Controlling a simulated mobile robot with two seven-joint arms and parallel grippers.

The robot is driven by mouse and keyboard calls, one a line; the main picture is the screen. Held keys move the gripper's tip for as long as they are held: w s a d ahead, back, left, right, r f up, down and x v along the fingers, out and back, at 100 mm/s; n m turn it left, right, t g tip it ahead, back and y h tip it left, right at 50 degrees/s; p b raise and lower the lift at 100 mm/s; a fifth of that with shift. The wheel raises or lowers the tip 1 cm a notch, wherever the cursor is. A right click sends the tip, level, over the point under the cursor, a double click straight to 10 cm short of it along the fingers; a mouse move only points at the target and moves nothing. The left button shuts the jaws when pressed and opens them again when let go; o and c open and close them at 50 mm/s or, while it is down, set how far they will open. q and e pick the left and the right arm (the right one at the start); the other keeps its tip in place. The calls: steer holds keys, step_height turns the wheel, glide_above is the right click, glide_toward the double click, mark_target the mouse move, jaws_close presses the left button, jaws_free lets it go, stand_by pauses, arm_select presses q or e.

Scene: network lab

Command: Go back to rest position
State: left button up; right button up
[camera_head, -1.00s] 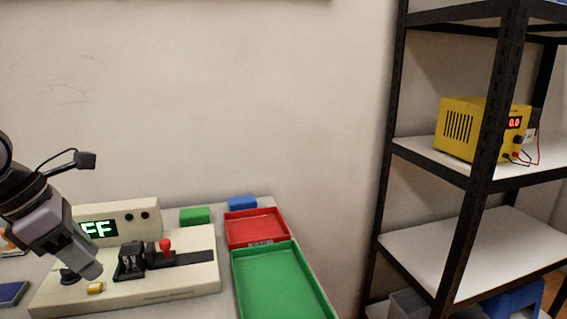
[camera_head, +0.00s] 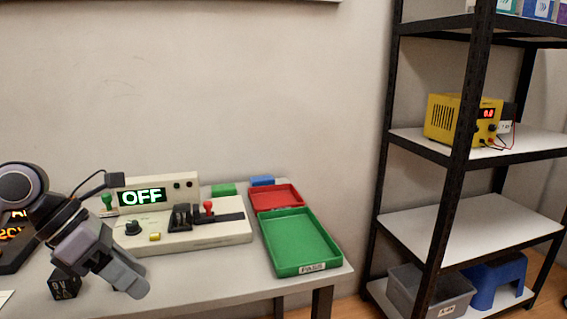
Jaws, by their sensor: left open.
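My left gripper (camera_head: 128,282) comes in from the left in the head view. It is over the front left part of the table (camera_head: 215,288), in front of the white test device (camera_head: 200,238). Its fingers point down and to the right and hold nothing that I can see. The device has a green display reading OFF, a black knob, a yellow button and a red-topped lever. My right gripper is not in view.
A green tray (camera_head: 325,256) and a red tray (camera_head: 290,195) lie right of the device. Green (camera_head: 224,189) and blue (camera_head: 262,180) blocks sit behind. A dark block (camera_head: 65,286) is near my gripper. A black shelf with a yellow power supply (camera_head: 458,120) stands at right.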

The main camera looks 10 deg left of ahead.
arm_select(q)
steer(key=w+d+f+n+t+h, duration=0.2)
steer(key=d+n+t+h, duration=0.2)
steer(key=d+n+h, duration=0.25)
steer(key=w+d+f+n+t+h, duration=0.1)
steer(key=d+n+t+h, duration=0.35)
steer(key=d+n, duration=0.3)
steer(key=a+f+n+t+y, duration=0.25)
steer(key=f+n+y, duration=0.35)
steer(key=f+n, duration=0.3)
steer(key=a+f+n+t+y, duration=0.1)
steer(key=f+n+t+y, duration=0.2)
steer(key=f+n+y, duration=0.65)
steer(key=s+d+f+n+g, duration=0.2)
steer(key=s+f+n+g, duration=0.4)
steer(key=s+f+n, duration=0.4)
step_height(320, 180, up, 12)
steer(key=s+a+p, duration=0.1)
steer(key=s+p, duration=0.1)
steer(key=p, duration=1.4)
steer(key=shift+r+m+g, duration=0.2)
steer(key=shift+m+g, duration=0.1)
steer(key=shift+m, duration=0.15)
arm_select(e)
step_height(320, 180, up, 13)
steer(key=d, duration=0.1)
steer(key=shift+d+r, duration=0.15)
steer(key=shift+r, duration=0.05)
arm_select(q)
steer(key=shift+s, duration=0.1)
